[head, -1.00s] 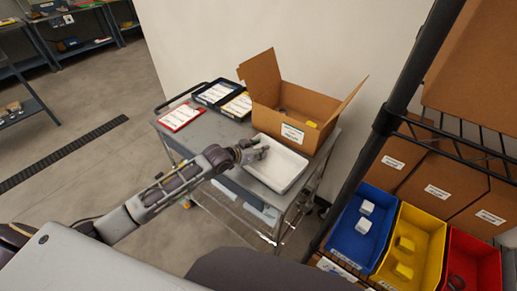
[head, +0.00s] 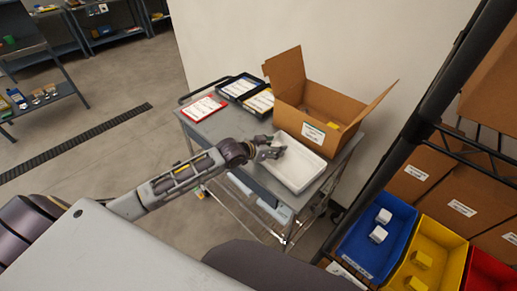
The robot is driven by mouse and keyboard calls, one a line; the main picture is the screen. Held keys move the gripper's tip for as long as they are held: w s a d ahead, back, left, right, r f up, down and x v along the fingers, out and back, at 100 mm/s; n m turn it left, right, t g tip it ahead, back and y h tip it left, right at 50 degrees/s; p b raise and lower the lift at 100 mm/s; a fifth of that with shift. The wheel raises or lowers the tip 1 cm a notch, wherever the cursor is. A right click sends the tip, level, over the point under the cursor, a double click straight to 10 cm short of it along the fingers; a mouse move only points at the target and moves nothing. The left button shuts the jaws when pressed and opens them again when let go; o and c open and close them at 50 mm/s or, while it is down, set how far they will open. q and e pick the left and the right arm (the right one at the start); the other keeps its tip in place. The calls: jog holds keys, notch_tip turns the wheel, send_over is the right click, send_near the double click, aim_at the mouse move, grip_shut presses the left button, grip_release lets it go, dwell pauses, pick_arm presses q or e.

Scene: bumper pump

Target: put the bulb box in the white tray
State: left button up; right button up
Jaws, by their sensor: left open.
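The white tray (head: 312,181) lies on top of the grey cart, in front of the open cardboard box. Its visible inside looks empty; its left end is partly hidden by my gripper. My left gripper (head: 279,151) is open over the tray's left end, with nothing seen between its fingers. I cannot tell for sure which thing is the bulb box. Two small white boxes, one of them here (head: 383,216), lie in the blue bin (head: 352,246) at the lower right. My right gripper is not in view.
The cart (head: 215,125) also carries a red-edged sheet (head: 203,108), two dark trays with labels, and the open cardboard box (head: 318,103). A dark rack post (head: 425,115) stands at the right, by a yellow bin (head: 437,247) with yellow boxes. Open floor lies left.

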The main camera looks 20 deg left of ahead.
pick_arm(q)
jog(key=v, duration=1)
dwell(0.4)
jog(key=shift+f, duration=0.1)
dwell(0.6)
